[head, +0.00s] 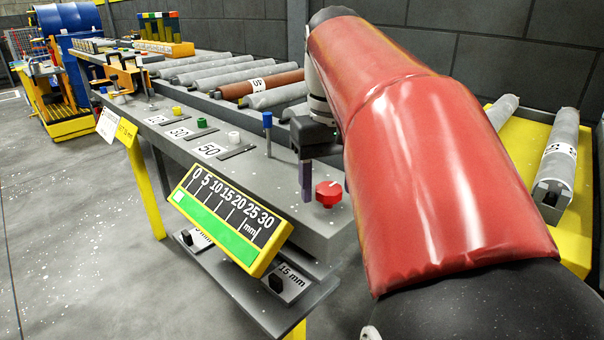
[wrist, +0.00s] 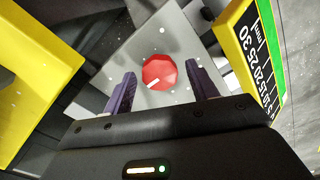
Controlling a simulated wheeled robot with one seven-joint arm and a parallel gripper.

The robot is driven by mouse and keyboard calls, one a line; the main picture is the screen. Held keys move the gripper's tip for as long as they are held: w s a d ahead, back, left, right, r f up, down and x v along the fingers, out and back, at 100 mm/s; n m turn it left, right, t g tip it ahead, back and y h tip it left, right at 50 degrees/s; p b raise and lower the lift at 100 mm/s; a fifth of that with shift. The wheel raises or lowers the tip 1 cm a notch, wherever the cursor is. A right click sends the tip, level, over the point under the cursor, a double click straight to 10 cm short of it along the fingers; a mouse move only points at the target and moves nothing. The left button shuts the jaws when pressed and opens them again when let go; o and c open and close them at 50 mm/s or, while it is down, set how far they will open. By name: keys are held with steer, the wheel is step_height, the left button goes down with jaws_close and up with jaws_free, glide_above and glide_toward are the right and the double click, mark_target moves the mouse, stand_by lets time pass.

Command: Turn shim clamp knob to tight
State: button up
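The shim clamp knob (head: 329,193) is a red, many-sided knob with a white pointer line, on the near end of the grey bench top. In the wrist view the knob (wrist: 160,72) sits ahead of my gripper, between the lines of its two fingers, with its white line pointing to the lower left. My gripper (wrist: 163,92) is open, with purple fingers apart on either side and nothing between them that I can see. In the head view my gripper (head: 305,180) stands just left of the knob, partly hidden by my red-sleeved arm.
A yellow-framed gauge (head: 228,218) marked 0 to 30 mm leans at the bench's front edge. A blue-topped post (head: 267,130) stands behind the gripper. Plates marked 50 (head: 211,150) and 30 lie along the bench. Rollers (head: 275,95) run behind. The floor at left (head: 80,230) is clear.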

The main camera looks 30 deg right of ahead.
steer(key=c, duration=0.8)
steer(key=shift+r+m, duration=0.1)
steer(key=shift+m, duration=0.3)
steer(key=m+p, duration=0.2)
steer(key=m, duration=0.1)
steer(key=shift+r+m+p, duration=0.1)
steer(key=shift+m+p, duration=0.2)
steer(key=shift+p, duration=0.1)
steer(key=m+p, duration=0.2)
steer(key=m, duration=0.4)
steer(key=shift+p, duration=0.3)
steer(key=m+p, duration=0.1)
steer(key=m, duration=0.5)
steer(key=shift+m, duration=0.4)
steer(key=m, duration=0.6)
steer(key=shift+m, duration=0.3)
steer(key=o, duration=0.9)
